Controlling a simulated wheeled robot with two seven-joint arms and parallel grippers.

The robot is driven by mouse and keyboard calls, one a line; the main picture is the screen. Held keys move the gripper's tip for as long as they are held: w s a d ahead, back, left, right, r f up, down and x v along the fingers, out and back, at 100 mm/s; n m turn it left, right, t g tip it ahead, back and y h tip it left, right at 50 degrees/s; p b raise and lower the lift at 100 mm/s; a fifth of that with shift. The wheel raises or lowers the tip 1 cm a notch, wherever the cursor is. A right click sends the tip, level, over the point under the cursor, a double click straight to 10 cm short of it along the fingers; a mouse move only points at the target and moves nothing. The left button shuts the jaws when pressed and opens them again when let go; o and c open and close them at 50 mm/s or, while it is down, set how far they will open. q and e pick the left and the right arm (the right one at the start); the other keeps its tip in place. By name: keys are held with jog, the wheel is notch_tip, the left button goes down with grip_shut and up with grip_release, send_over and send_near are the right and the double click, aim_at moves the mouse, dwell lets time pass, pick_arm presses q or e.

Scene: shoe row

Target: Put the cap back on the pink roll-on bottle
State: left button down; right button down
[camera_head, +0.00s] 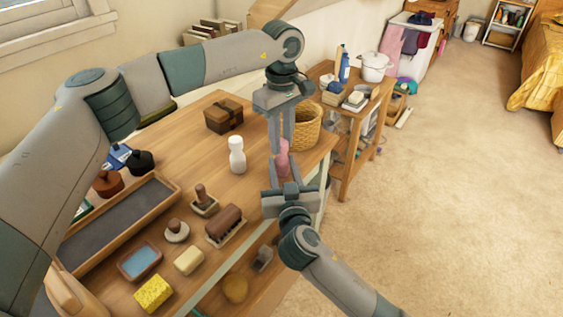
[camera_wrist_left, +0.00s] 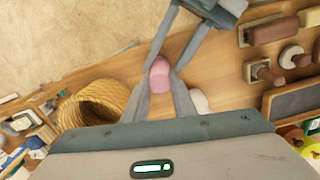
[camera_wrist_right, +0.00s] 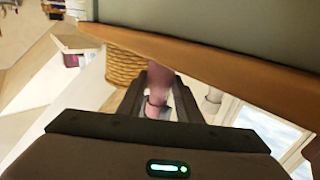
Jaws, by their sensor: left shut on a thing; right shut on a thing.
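The pink roll-on bottle (camera_head: 283,170) is held off the table near its right edge, between my two grippers. My right gripper (camera_head: 282,185) comes from below and is shut on the bottle; the bottle also shows in the right wrist view (camera_wrist_right: 159,80). My left gripper (camera_head: 282,142) points down from above and is shut on a pink piece at the top, seemingly the cap (camera_wrist_left: 160,74). In the right wrist view a dark line crosses the pink between bottle and cap. Whether this is a gap or a seam I cannot tell. The fingers hide part of both.
A white bottle (camera_head: 237,155) stands on the table to the left. A wicker basket (camera_head: 306,128) is close behind the grippers. A brown box (camera_head: 223,116), brushes (camera_head: 225,226), a sponge (camera_head: 153,292) and a long tray (camera_head: 168,184) take up the rest of the table.

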pick_arm(q)
jog(key=m, duration=1.1)
jog(key=c, duration=1.4)
grip_release()
notch_tip(320, 180, up, 12)
jog(key=shift+f, duration=0.1)
pick_arm(e)
jog(key=c, duration=1.2)
grip_release()
